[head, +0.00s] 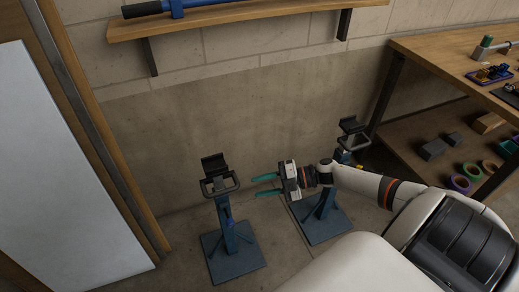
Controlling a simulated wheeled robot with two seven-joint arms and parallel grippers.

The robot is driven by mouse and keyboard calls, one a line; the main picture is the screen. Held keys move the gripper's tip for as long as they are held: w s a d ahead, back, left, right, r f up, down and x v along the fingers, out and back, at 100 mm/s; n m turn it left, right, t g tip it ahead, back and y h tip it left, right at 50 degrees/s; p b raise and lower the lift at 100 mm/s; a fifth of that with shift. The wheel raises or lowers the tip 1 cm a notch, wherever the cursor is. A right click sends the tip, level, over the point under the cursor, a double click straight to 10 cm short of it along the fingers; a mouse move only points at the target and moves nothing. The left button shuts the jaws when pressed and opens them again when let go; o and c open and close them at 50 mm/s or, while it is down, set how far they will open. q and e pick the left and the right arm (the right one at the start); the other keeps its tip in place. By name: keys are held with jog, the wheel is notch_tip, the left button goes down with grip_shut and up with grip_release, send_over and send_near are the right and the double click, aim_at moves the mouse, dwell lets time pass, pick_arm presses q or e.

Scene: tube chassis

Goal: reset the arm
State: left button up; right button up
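My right arm comes in from the lower right and reaches left across the floor area. My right gripper (266,185) has two green fingers spread apart with nothing between them. Its fingertips are just right of a blue stand (229,223) with a black cradle on top; I cannot tell from this view whether they touch it. My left gripper and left arm are not in view.
A second blue stand (325,205) is partly behind my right arm. A wooden shelf (240,14) with a blue bar is on the wall. A wooden workbench (440,50) with tools and tape rolls is at right. A white panel (60,180) is at left.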

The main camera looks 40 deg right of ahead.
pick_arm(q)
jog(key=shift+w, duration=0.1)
